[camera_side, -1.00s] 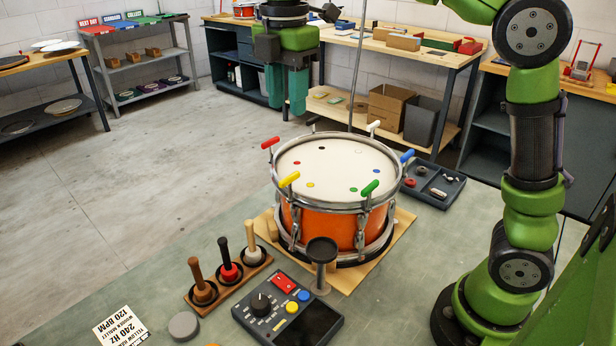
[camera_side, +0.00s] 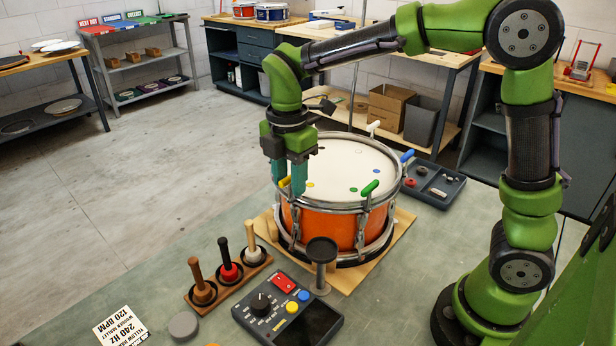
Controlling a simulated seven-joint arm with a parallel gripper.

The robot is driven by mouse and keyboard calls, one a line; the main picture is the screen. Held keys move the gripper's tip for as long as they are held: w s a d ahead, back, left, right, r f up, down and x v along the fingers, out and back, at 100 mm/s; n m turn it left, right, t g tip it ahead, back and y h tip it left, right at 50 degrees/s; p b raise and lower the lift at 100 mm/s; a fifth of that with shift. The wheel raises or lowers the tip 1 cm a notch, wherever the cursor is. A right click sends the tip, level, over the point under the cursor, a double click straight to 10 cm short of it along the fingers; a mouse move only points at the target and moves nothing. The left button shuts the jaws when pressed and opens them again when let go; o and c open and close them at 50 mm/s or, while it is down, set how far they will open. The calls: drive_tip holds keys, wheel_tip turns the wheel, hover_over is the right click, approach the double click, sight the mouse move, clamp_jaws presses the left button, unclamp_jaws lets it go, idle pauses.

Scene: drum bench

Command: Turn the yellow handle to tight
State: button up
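The orange drum (camera_side: 322,225) stands upright on a wooden board, with coloured handles around its rim. The yellow handle (camera_side: 285,182) is at the front left of the rim, partly covered by my gripper. My gripper (camera_side: 290,190) points down at this spot, its teal fingers apart with a gap between them. The fingertips are at about the handle's height and look to be on either side of it. Contact with the handle cannot be made out.
The green handle (camera_side: 370,187), blue handle (camera_side: 407,156) and white handle (camera_side: 374,125) stick out from the rim. A mallet rack (camera_side: 229,284), a control box (camera_side: 288,308) and a dark round-topped stand (camera_side: 322,252) are in front. A parts tray (camera_side: 434,184) is at right.

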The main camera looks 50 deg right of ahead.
clamp_jaws()
drive_tip(key=shift+m, duration=0.4)
